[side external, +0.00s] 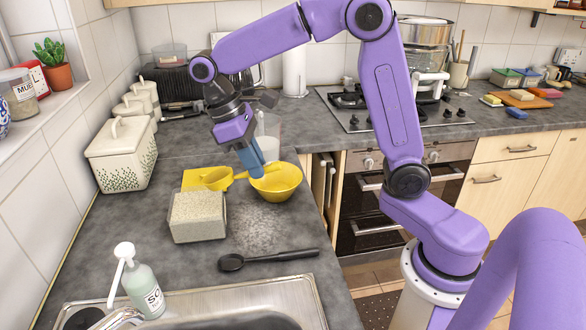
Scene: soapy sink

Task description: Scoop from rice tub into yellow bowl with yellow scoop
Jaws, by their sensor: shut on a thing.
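The rice tub (198,228) is a clear box full of white rice at the left middle of the counter. The yellow bowl (278,185) stands to its right and a little behind. The yellow scoop (217,179) shows behind the tub, its cup left of the bowl and its handle running right toward my gripper. My gripper (256,174) points down by the bowl's left rim, shut on the scoop's handle. Its blue fingers hide part of the handle and rim. I cannot tell what is inside the scoop or the bowl.
Rice grains lie scattered (257,225) in front of the bowl. A black spoon (268,259) lies nearer the sink (315,290). A soap bottle (145,290) stands at the sink. A flat yellow thing (192,179) lies behind the tub. White canisters (122,155) line the left wall.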

